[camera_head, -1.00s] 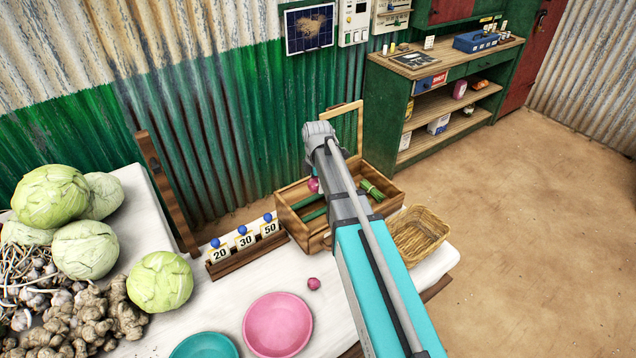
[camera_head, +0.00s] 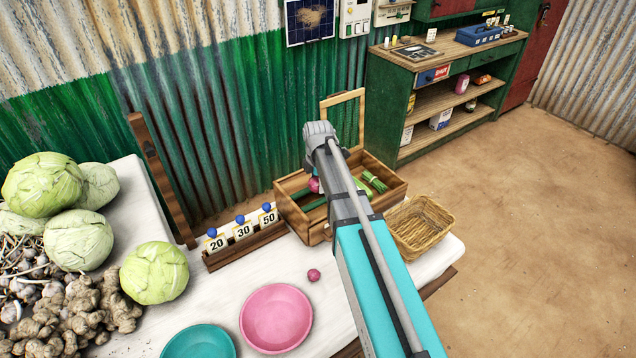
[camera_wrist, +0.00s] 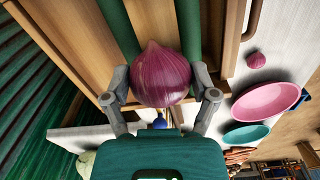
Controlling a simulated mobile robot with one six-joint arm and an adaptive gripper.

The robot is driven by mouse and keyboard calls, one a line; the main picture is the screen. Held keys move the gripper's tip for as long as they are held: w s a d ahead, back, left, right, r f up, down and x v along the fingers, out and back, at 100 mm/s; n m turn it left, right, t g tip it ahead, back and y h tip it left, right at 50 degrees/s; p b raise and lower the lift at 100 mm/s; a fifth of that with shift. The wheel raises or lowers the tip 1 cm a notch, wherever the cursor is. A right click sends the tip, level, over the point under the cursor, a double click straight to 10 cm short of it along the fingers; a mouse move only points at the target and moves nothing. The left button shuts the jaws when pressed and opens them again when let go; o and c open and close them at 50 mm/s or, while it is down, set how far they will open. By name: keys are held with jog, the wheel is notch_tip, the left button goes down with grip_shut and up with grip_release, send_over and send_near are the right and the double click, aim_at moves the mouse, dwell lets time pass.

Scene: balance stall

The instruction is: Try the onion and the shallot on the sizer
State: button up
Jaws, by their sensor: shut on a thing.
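My gripper (camera_wrist: 162,97) is shut on the purple-red onion (camera_wrist: 160,68), with a finger on each side. In the wrist view the onion appears against two green bars (camera_wrist: 117,30) over wood; I cannot tell whether it touches them. In the head view the onion (camera_head: 315,185) shows at the edge of my arm, over the left part of an open wooden box (camera_head: 295,222) with green bars. The fingertips are hidden there. A small pink-red bulb, seemingly the shallot (camera_head: 314,275), lies on the white table; it also shows in the wrist view (camera_wrist: 256,60).
A pink bowl (camera_head: 276,319) and a teal bowl (camera_head: 200,344) stand near the shallot. A rack with cards 20, 30 and 50 (camera_head: 243,243) stands left of the box, a wicker basket (camera_head: 422,228) right. Cabbages (camera_head: 155,272) fill the left.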

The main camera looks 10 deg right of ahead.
jog(key=shift+f+b, duration=0.3)
jog(key=shift+f, duration=0.15)
dwell(0.4)
jog(key=o, duration=1)
jog(key=shift+r, duration=0.1)
jog(key=shift+r+p, duration=3.4)
jog(key=shift+p, duration=0.1)
